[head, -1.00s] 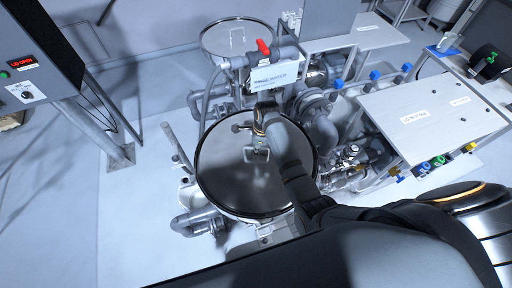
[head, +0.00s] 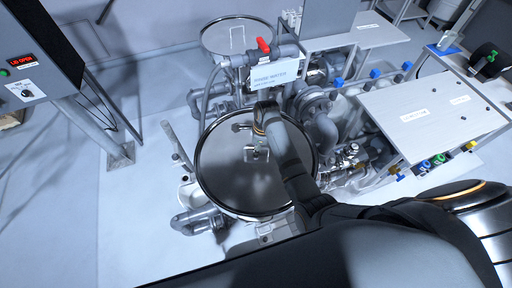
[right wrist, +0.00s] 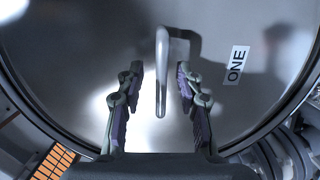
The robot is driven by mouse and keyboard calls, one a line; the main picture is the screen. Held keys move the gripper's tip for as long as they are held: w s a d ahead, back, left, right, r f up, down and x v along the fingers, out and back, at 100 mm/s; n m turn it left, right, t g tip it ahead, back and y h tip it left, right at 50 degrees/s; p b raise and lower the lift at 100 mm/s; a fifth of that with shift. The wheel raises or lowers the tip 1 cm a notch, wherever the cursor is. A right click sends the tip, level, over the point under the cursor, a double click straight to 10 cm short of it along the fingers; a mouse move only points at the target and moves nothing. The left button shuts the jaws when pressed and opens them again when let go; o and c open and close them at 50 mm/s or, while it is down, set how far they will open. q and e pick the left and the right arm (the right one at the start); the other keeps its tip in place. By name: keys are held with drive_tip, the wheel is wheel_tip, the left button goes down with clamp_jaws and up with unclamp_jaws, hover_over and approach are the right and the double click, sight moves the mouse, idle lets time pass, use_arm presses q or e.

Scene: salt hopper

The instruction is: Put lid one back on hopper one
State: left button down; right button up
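Lid one (head: 235,188) is a round, shiny metal disc with a dark rim, lying over the top of hopper one (head: 263,231) in the head view. The lid also fills the right wrist view (right wrist: 225,115), with a label "ONE" (right wrist: 236,65). Its upright bar handle (right wrist: 161,75) stands between the fingers of my right gripper (right wrist: 160,88). The fingers are apart, with a gap on both sides of the handle. In the head view my right gripper (head: 256,152) is low over the lid's middle, partly hidden by its wrist. My left gripper is not in view.
A second round lidded vessel (head: 222,38) stands behind. A pipe with a red valve handle (head: 263,46) and a white sign (head: 274,74) are close behind the lid. Pipes and a white panel (head: 430,115) are at right. A control box reading "LID OPEN" (head: 22,60) is at left.

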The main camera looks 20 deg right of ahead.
drive_tip(key=shift+f, duration=0.15)
drive_tip(key=shift+r, duration=0.2)
wheel_tip(320, 180, up, 12)
drive_tip(key=d, duration=0.1)
drive_tip(key=shift+s+d+f, duration=0.15)
drive_tip(key=shift+s+d, duration=0.15)
drive_tip(key=shift+s, duration=0.05)
